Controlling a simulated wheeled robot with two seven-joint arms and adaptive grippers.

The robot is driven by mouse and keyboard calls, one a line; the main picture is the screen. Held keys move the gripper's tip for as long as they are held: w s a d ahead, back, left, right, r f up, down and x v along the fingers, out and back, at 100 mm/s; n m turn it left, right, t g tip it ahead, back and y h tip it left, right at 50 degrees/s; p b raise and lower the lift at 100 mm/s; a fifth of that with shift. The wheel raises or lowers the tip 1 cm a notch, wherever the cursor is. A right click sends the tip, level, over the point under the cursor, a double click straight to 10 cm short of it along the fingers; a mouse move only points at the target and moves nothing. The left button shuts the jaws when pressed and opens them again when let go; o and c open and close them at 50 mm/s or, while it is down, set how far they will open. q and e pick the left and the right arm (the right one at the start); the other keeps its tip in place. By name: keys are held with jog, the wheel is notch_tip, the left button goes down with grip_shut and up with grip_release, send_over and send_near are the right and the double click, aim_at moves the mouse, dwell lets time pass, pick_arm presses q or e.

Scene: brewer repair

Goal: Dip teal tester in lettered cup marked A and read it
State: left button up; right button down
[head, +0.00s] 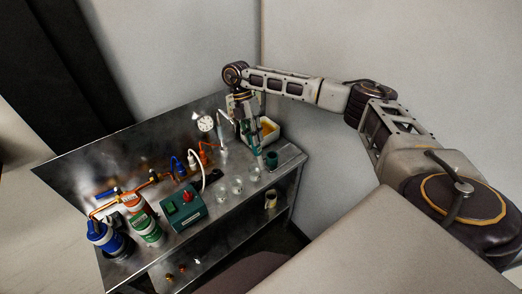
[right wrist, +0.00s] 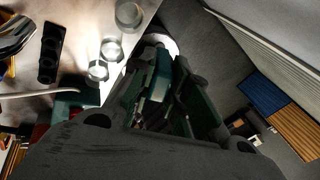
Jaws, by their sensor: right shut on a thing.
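My right gripper (head: 250,124) reaches down over the right end of the metal bench. In the right wrist view the teal tester (right wrist: 160,76) shows between the dark fingers. Three clear glass cups stand in a row, at the right (head: 254,174), middle (head: 237,186) and left (head: 222,195). They also show in the right wrist view (right wrist: 129,16). No letters are readable on them. I cannot tell if the tip is inside a cup. My left gripper is out of view.
A green box with a red knob (head: 184,207), a pressure gauge (head: 205,124) and hoses are left. Bottles (head: 104,236) stand at the far left. A lower shelf holds a beige mug (head: 271,200).

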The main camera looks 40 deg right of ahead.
jog(key=shift+f+t+b, duration=0.15)
jog(key=shift+t+b, duration=0.4)
jog(key=shift+t, duration=0.45)
jog(key=shift+t+b, duration=0.6)
jog(key=shift+b, duration=0.05)
jog(key=shift+t+b, duration=0.7)
jog(key=shift+b, duration=0.25)
